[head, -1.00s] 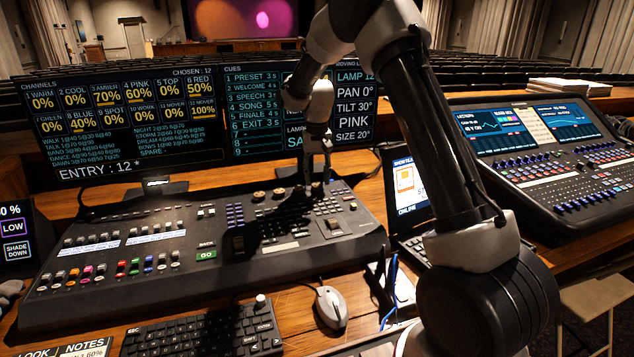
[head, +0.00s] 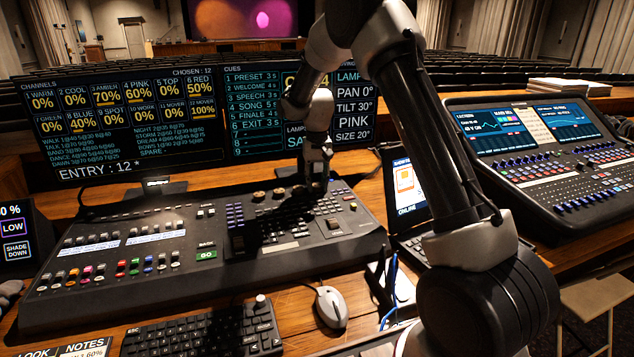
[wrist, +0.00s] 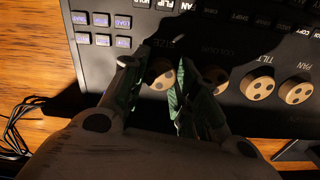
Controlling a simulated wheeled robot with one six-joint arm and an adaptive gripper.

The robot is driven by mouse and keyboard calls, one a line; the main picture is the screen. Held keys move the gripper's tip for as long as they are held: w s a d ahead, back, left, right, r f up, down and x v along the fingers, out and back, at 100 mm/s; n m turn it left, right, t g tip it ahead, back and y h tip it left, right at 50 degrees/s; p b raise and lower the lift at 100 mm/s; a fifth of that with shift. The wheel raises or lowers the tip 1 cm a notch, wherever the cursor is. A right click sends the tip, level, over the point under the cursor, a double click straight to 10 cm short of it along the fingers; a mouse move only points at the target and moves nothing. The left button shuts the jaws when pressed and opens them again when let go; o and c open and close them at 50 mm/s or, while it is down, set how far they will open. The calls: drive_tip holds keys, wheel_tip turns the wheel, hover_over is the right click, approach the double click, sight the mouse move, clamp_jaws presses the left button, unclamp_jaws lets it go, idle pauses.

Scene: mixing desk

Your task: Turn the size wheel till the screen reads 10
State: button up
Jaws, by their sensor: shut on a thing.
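The size wheel (wrist: 160,76), a round tan knob with dark dots, sits on the black desk between my two fingers in the wrist view, by the label SIZE. My gripper (wrist: 159,72) is shut on it, one finger on each side. In the head view my gripper (head: 314,188) is down at the back of the mixing desk (head: 330,245) and hides the size wheel. The screen (head: 352,127) behind it reads SIZE 20°, below PAN 0°, TILT 30° and PINK. My arm covers part of this screen.
The colour wheel (wrist: 214,79) is close beside my right finger in the wrist view. The tilt wheel (wrist: 257,85) and pan wheel (wrist: 295,90) stand further right. Buttons (wrist: 102,30) lie to the left. The monitors stand close behind my gripper.

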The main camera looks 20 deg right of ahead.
sight(317, 184)
drive_tip(key=shift+n, duration=0.3)
drive_tip(key=n, duration=0.3)
drive_tip(key=shift+n, duration=2)
drive_tip(key=o, duration=0.8)
drive_tip(key=shift+c, duration=0.2)
drive_tip(key=shift+r, duration=0.1)
wheel_tip(317, 184, up, 12)
